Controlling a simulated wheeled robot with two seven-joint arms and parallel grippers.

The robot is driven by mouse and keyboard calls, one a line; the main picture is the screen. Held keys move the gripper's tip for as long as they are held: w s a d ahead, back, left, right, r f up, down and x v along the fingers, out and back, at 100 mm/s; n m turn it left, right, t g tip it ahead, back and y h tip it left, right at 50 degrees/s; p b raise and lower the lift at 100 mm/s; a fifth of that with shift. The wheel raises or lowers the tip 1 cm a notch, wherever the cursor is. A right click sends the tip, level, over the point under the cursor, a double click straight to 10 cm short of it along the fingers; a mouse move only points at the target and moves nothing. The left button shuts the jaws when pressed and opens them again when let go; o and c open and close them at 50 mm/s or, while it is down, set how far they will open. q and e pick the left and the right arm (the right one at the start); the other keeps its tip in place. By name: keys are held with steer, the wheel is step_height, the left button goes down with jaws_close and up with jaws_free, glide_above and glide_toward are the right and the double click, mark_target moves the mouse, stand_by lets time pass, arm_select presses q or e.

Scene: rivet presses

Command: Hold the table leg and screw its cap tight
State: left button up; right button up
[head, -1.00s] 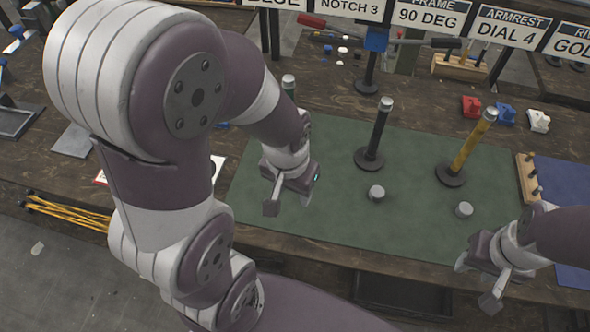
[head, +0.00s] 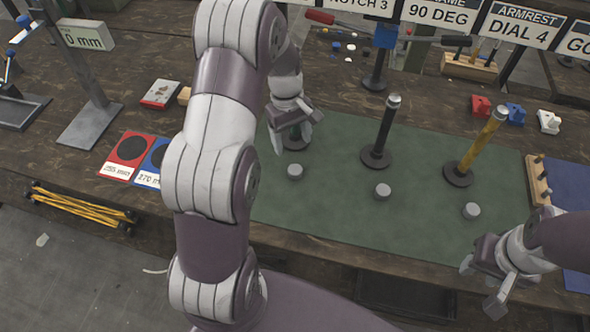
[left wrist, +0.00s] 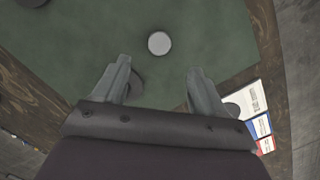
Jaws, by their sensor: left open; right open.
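A black leg (head: 384,128) and a yellow leg (head: 482,146) stand upright in round dark bases on the green mat (head: 330,215). A third dark base (head: 296,141) shows under my left gripper (head: 293,138); its leg is hidden behind the gripper and arm. Grey round caps lie in front of the bases: left cap (head: 295,171), middle cap (head: 382,190), right cap (head: 472,210). My left gripper is open above the third base. In the left wrist view, one cap (left wrist: 159,43) lies beyond the open fingers. My right gripper (head: 482,286) is open and empty at the table's front edge.
Red, blue and white blocks (head: 515,114) sit at the back right. A wooden peg rack (head: 538,180) stands at the mat's right edge. Red and blue cards (head: 130,155) and a post with a 0 mm sign (head: 87,34) are at left. The mat's front is clear.

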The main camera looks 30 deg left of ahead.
arm_select(q)
glide_above(295, 169)
steer(key=shift+w+a+f, duration=0.1)
steer(key=shift+a+f, duration=0.05)
steer(key=shift+f, duration=1.05)
steer(key=shift+w+a+f, duration=0.1)
steer(key=shift+a+f, duration=0.05)
steer(key=shift+f, duration=1)
steer(key=shift+f, duration=0.1)
steer(key=f, duration=0.2)
steer(key=f+p, duration=0.1)
steer(key=f, duration=0.2)
steer(key=shift+s+d, duration=0.15)
steer(key=shift+d, duration=0.05)
steer(key=c, duration=1.1)
